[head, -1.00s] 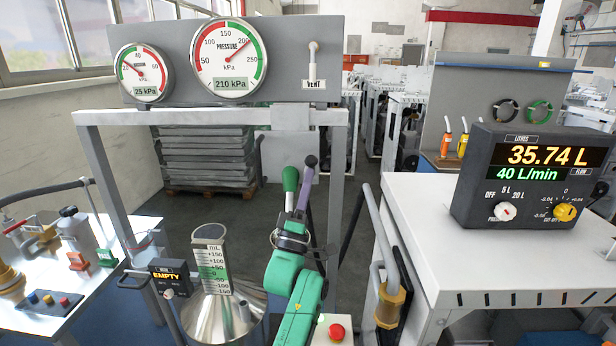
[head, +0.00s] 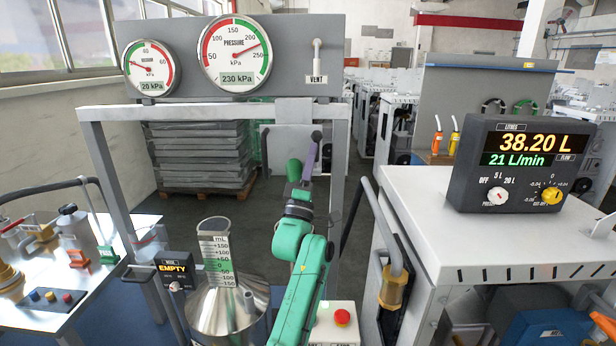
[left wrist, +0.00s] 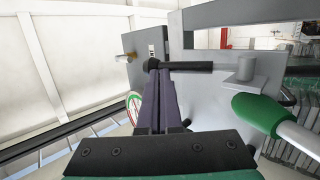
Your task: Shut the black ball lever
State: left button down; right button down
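My left gripper (head: 316,140) is raised in front of the grey frame, its purple fingers pointing up and away. In the left wrist view the left gripper (left wrist: 152,70) has its purple fingers together, with no gap seen. A black ball (left wrist: 151,65) with a thick black rod running right shows at the fingertips; I cannot tell whether they touch it. In the head view the dark ball can hardly be told from the fingertips. A green lever handle (left wrist: 262,115) on a pale rod is to the right of the fingers. My right gripper is not in view.
A gauge panel (head: 290,35) carries two dials and a white vent lever (head: 317,60). A steel funnel vessel (head: 222,300) stands left of my arm. A litre meter (head: 520,165) reads 38.20 L and 21 L/min on the white cabinet (head: 450,225).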

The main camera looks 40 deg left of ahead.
pick_arm(q)
jog(key=shift+w+a+r+b, duration=0.35)
jog(key=shift+w+a+r, duration=0.15)
jog(key=shift+w, duration=0.25)
jog(key=shift+w+a+r+b, duration=0.35)
jog(key=shift+w+a+r, duration=0.1)
jog(key=shift+w, duration=0.3)
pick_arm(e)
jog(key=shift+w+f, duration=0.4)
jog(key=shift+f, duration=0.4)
pick_arm(q)
jog(key=shift+r, duration=0.1)
jog(key=shift+d, duration=0.1)
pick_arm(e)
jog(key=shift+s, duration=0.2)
